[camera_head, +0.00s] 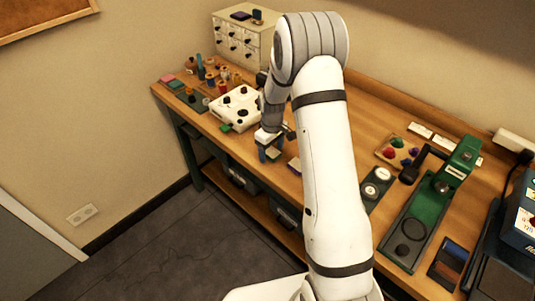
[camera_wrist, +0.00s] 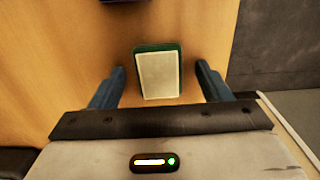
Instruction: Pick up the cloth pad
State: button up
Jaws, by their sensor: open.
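A small rectangular pad with a pale cream top and a green border lies flat on the wooden table; it looks like the cloth pad (camera_wrist: 158,76). In the wrist view it sits between the two blue fingers of my gripper (camera_wrist: 160,68), with a gap on each side. My gripper is open and holds nothing. In the head view my gripper (camera_head: 270,150) is low at the table's front edge, and the pad (camera_head: 273,154) shows partly beside the fingers.
A white box with black knobs (camera_head: 236,107) stands to the left of my gripper. A small purple and yellow item (camera_head: 294,165) lies close on the right. Farther right are a round-dial device (camera_head: 376,186) and a green press (camera_head: 420,222). The table's front edge is close.

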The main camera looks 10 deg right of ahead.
jog(key=shift+c, duration=0.2)
jog(key=c, duration=1)
jog(key=shift+r, duration=0.1)
jog(key=shift+c, duration=0.2)
